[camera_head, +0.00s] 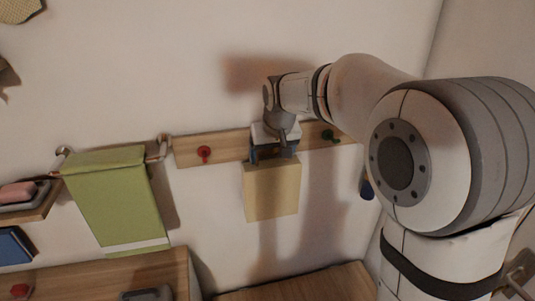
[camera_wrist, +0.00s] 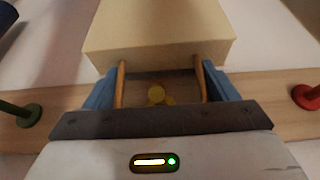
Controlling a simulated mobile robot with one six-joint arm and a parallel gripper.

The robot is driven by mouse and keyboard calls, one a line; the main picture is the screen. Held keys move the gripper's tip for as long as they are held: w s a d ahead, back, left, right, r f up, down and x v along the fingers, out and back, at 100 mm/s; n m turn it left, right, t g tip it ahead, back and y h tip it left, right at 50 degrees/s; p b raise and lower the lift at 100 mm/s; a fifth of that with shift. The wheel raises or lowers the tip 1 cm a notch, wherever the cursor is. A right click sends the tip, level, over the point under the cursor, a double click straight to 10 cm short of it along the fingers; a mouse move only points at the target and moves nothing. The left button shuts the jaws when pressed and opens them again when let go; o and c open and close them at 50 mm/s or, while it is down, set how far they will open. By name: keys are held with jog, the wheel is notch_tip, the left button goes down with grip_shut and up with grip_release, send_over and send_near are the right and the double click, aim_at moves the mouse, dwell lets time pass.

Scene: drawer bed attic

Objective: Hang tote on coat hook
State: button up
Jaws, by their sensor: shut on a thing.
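The cream tote (camera_head: 272,190) hangs below my gripper (camera_head: 272,153), in front of the wall and just below the wooden hook rail (camera_head: 236,146). In the wrist view the tote (camera_wrist: 160,38) fills the top middle. Its two tan strap parts (camera_wrist: 121,84) run between my blue fingers (camera_wrist: 160,88), and my gripper is shut on the tote's handle. A yellow coat hook (camera_wrist: 156,94) shows between the strap parts. I cannot tell whether the handle is around it. My gripper hides this hook in the head view.
A red hook (camera_head: 204,153) and a green hook (camera_head: 328,136) flank my gripper on the rail. A green towel (camera_head: 115,198) hangs on a bar at left. A dark blue object (camera_head: 366,188) is beside my arm. Wooden furniture (camera_head: 110,275) stands below.

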jog(key=o, duration=1.4)
jog(key=shift+c, duration=0.2)
jog(key=b+v, duration=0.1)
jog(key=v, duration=0.6)
jog(key=shift+s, duration=0.1)
jog(key=s+d+f+m, duration=0.1)
jog(key=s+d+f, duration=0.3)
jog(key=s, duration=0.4)
jog(key=s+d+f+m, duration=0.1)
jog(key=s+d+f, duration=0.3)
jog(key=s+d, duration=0.2)
jog(key=s+d+f+m+g+h, duration=0.1)
jog(key=s+d+f, duration=0.3)
jog(key=s, duration=0.7)
jog(key=shift+d+f, duration=0.25)
jog(key=shift+d, duration=0.25)
